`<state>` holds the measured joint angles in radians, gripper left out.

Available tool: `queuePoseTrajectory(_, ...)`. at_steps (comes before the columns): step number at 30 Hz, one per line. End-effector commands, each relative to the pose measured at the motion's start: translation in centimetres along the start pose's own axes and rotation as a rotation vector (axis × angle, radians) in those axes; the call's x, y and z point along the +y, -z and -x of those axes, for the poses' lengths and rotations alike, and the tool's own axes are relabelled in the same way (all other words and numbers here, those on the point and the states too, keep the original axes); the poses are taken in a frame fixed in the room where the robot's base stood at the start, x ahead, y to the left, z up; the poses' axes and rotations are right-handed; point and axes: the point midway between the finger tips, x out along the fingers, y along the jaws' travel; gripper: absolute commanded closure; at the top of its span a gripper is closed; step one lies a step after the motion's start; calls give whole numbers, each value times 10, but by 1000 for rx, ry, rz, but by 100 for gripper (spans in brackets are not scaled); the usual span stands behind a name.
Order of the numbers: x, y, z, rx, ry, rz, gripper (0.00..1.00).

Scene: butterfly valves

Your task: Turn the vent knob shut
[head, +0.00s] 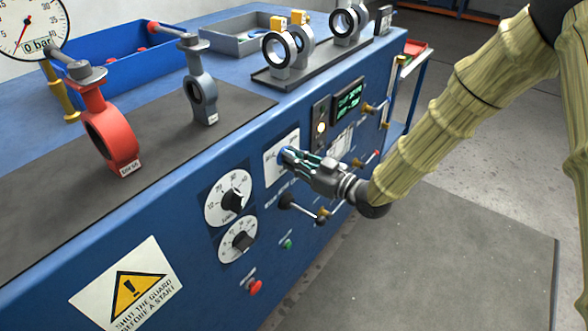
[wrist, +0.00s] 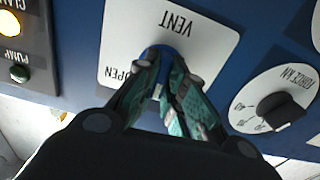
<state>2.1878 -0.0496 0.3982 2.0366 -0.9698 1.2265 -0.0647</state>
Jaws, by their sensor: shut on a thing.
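The vent knob is blue and sits on a white plate (wrist: 118,32) lettered VENT and OPEN on the blue panel. In the wrist view a bit of the blue knob (wrist: 155,52) shows between my fingertips; the rest is hidden behind them. My gripper (head: 287,158) reaches the panel from the right in the head view, its fingers closed on the knob. In the wrist view my gripper (wrist: 162,72) points straight at the plate. The knob's pointer and exact angle are hidden by the fingers.
Two black dials (head: 234,199) are left of the vent plate, and a lever with a black ball (head: 286,201) is just below. A lit display (head: 348,101) and brass fittings are to the right. Red (head: 120,140) and grey (head: 200,88) valves stand on the bench top.

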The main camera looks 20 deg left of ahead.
Motion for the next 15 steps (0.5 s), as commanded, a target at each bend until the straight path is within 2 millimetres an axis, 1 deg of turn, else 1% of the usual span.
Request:
queuePoseTrajectory(1,1,-5,0,0,-1,47,100)
queuePoseTrajectory(15,0,-6,0,0,-2,494,100)
